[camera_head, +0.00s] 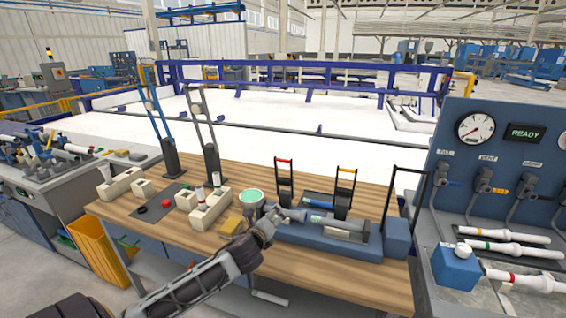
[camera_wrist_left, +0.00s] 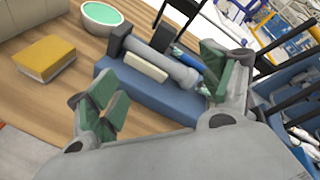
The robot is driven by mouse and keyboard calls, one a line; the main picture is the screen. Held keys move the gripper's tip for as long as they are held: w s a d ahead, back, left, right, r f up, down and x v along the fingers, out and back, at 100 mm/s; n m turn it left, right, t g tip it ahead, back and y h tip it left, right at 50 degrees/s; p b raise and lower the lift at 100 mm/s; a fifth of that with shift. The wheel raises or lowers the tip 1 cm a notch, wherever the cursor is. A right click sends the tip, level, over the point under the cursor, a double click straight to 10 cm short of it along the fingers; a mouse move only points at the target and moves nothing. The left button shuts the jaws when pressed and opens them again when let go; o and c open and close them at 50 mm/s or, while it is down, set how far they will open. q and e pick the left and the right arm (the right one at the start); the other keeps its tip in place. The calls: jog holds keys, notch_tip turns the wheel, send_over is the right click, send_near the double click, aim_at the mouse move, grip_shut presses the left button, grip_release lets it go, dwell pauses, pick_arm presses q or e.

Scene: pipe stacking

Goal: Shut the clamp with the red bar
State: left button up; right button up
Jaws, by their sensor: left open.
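The clamp with the red bar (camera_head: 284,161) stands at the left of a blue fixture (camera_head: 310,238) on the wooden table; its black handle frame is upright. A second clamp with an orange bar (camera_head: 347,171) also stands upright to its right. A grey pipe piece (camera_head: 338,222) lies along the fixture. My left gripper (camera_head: 270,217) is in front of the fixture's left end, below the red bar and apart from it. In the left wrist view the gripper (camera_wrist_left: 158,92) is open and empty, with the fixture beyond its green pads. No red bar shows there.
A green-topped round cup (camera_head: 251,197) and a yellow block (camera_head: 230,226) are left of my gripper. Cream blocks (camera_head: 211,207) and two tall dark posts (camera_head: 212,165) stand farther left. A blue gauge panel (camera_head: 495,150) stands at the right.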

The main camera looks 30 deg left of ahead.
pick_arm(q)
jog(key=w+a+r+m+t, duration=0.1)
jog(key=w+r+m+t, duration=0.1)
jog(key=r+m, duration=0.3)
jog(key=w+a+r+m+t, duration=0.2)
jog(key=w+r+m, duration=0.2)
jog(key=r, duration=0.3)
jog(key=shift+a+r+m, duration=0.15)
jog(key=shift+m, duration=0.45)
